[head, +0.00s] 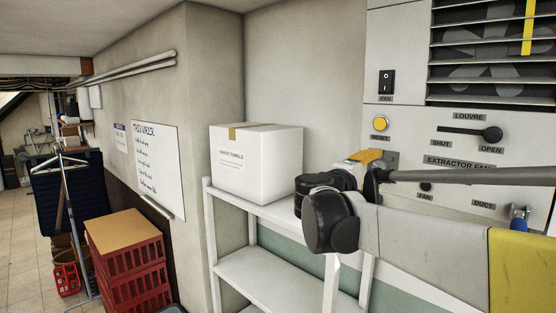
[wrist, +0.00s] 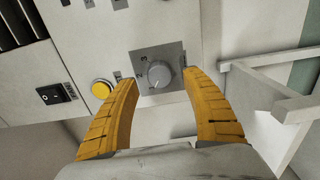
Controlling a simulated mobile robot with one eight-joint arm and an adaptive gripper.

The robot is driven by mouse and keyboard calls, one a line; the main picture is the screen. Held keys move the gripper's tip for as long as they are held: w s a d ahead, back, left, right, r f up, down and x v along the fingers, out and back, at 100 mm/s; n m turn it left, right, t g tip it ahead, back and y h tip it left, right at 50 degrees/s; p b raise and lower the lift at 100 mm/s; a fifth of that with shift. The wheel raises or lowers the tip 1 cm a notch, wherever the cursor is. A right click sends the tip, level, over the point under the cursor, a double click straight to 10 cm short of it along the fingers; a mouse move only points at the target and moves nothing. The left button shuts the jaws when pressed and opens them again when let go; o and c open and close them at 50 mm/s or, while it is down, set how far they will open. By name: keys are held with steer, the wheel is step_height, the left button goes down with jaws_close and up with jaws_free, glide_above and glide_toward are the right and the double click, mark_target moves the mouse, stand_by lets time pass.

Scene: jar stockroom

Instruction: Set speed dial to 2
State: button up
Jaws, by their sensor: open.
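The speed dial (wrist: 159,74) is a round grey knob on a square grey plate (wrist: 176,55) with small numbers, in the upper middle of the wrist view. Which number its pointer meets is too small to tell. My gripper (wrist: 158,80) is open, with one yellow finger on each side of the knob in the picture. The fingers look apart from the knob; I cannot tell how far in front of it they are. In the head view my gripper (head: 370,157) is partly hidden by my arm, and the knob is hidden there.
On the panel are a yellow button (head: 380,123), a black fan switch (head: 386,83) and a louvre lever (head: 490,133). A white shelf (head: 282,207) bearing a white box (head: 255,165) stands beside the panel. Red crates (head: 128,265) stand at the left.

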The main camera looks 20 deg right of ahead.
mark_target(378, 167)
steer(key=shift+x, duration=1.5)
steer(key=c, duration=1.2)
steer(key=shift+m, duration=0.5)
steer(key=m+b, duration=0.1)
steer(key=m, duration=0.3)
steer(key=shift+m, duration=0.3)
steer(key=shift+m+b, duration=0.7)
steer(key=shift+m, duration=1.9)
